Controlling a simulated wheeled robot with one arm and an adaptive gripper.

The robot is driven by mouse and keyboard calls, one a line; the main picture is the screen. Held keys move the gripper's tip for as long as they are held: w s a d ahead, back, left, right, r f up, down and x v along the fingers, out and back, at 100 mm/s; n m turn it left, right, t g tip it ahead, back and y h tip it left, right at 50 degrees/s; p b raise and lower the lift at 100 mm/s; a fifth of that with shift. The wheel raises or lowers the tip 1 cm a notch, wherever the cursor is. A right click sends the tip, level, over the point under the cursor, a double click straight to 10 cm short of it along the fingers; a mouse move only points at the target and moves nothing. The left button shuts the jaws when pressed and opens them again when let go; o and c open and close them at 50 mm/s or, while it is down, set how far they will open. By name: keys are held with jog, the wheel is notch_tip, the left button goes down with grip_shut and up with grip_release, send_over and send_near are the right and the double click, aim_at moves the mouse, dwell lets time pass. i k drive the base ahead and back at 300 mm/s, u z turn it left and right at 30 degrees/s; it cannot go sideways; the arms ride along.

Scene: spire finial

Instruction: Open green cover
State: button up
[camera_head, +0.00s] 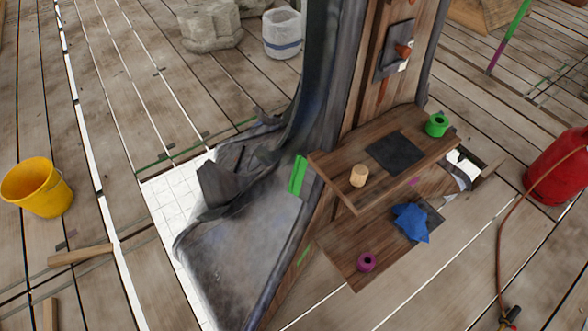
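Two green things could be the cover, and I cannot tell which. One is a flat bright green panel (298,175) standing upright at the left end of the upper wooden shelf, by the dark drape. The other is a short round green piece (437,124) with a dark hole in its top, at the right back corner of that shelf (340,187). My gripper is not in view.
A wooden cylinder (359,176) and a dark square (396,152) are on the upper shelf. A blue star-shaped piece (411,222) and a purple ring (366,262) are on the lower shelf. A yellow bucket (38,187) stands left, a red tank (560,167) right.

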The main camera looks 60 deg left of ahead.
aim_at(303, 178)
jog(key=k, duration=1.35)
jog(key=u, duration=1)
jog(key=k, duration=0.6)
jog(key=z, duration=0.9)
jog(key=k, duration=0.7)
jog(key=z, duration=0.3)
jog(key=i, duration=1.6)
jog(key=u, duration=1.05)
jog(key=i, duration=1.25)
jog(key=u, duration=1.7)
jog(key=i, duration=0.6)
jog(key=u, duration=0.55)
